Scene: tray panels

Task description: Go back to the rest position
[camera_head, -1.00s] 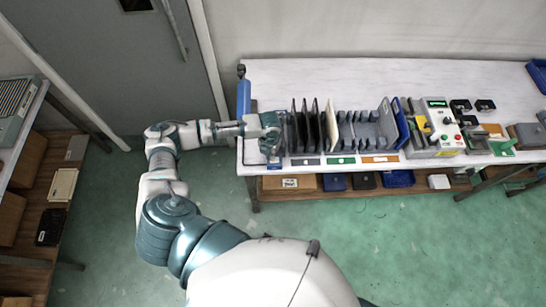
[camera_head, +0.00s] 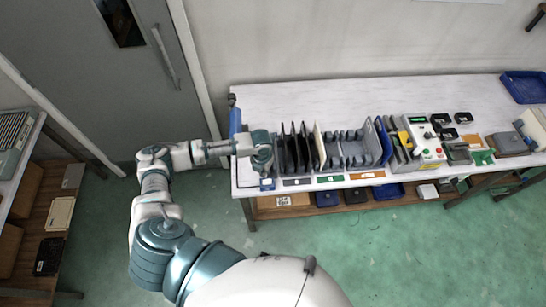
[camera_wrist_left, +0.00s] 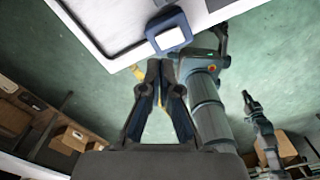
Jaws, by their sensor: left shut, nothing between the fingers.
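My left gripper (camera_head: 264,166) is at the left front corner of the white table (camera_head: 290,98), beside the left end of the rack of dark panels (camera_head: 292,150). In the left wrist view its two dark fingers (camera_wrist_left: 160,68) are together at the tips with nothing between them. A blue block with a white label (camera_wrist_left: 170,38) lies just past the fingertips at the table edge. The left arm reaches out from the left, bent at the elbow. My right gripper does not show in the head view.
The rack holds upright panels, a cream one (camera_head: 319,146) and a blue one (camera_head: 383,142) among them. A control box (camera_head: 425,145) stands right of it. A blue tray (camera_head: 525,87) is at the far right. A shelf (camera_head: 20,215) stands at left. Green floor is open in front.

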